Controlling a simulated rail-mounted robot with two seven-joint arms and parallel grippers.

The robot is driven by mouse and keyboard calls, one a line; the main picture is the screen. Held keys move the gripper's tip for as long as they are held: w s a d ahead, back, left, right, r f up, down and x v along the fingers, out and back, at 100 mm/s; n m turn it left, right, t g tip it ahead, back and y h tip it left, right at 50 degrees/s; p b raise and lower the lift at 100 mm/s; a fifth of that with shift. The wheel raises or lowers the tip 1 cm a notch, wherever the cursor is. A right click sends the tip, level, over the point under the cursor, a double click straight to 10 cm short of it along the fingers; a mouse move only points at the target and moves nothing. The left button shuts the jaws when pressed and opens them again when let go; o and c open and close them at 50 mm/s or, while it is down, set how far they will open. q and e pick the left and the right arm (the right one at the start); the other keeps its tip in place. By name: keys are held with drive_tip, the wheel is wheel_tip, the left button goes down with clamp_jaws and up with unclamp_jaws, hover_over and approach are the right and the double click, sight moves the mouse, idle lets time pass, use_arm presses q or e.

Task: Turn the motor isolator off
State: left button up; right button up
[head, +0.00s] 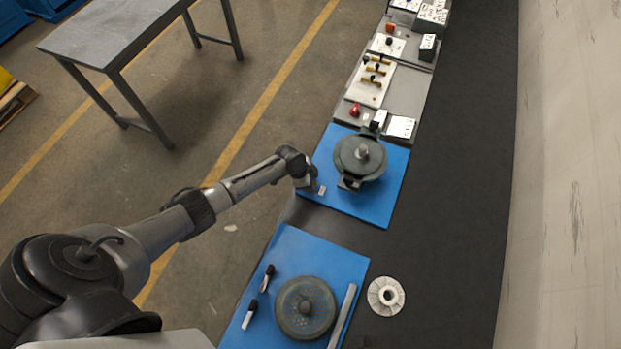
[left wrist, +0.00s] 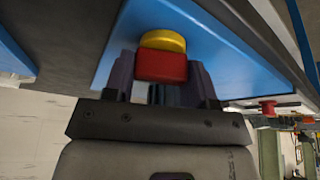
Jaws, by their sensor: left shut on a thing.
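The motor isolator shows in the left wrist view as a red handle (left wrist: 162,68) against a yellow round part (left wrist: 163,41), mounted on a blue panel (left wrist: 215,50). My left gripper (left wrist: 162,82) has one finger on each side of the red handle and is shut on it. In the head view my left gripper (head: 309,183) is at the left edge of the far blue panel (head: 375,208), and the isolator is mostly hidden there. The handle's exact angle is hard to tell. My right gripper is not in view.
A grey round drive unit (head: 360,158) stands on the far blue panel, close right of my gripper. The near blue panel (head: 290,245) holds another round disc (head: 305,308), two markers and a bar. A white wheel (head: 386,296) lies on the dark bench. Other panels with knobs stand beyond.

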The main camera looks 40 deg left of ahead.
use_arm(q)
drive_tip(key=n+p, duration=0.1)
drive_tip(key=n+y+p, duration=0.1)
drive_tip(key=n, duration=0.1)
drive_tip(key=n+t+p, duration=0.1)
drive_tip(key=shift+d+r+n, duration=0.1)
drive_tip(key=shift+r+n, duration=0.15)
drive_tip(key=shift+n, duration=0.05)
drive_tip(key=n+y+p, duration=0.1)
drive_tip(key=n+p, duration=0.2)
drive_tip(key=shift+n+t+y, duration=0.3)
drive_tip(key=shift+y, duration=0.1)
drive_tip(key=shift+w+n+y+p, duration=0.1)
drive_tip(key=shift+n+y+p, duration=0.45)
drive_tip(key=shift+n, duration=0.65)
drive_tip(key=shift+f+n+y+p, duration=0.15)
drive_tip(key=shift+n+y+p, duration=0.3)
drive_tip(key=shift+n, duration=0.95)
drive_tip(key=o, duration=0.9)
drive_tip(key=shift+f, duration=0.1)
drive_tip(key=shift+o, duration=0.2)
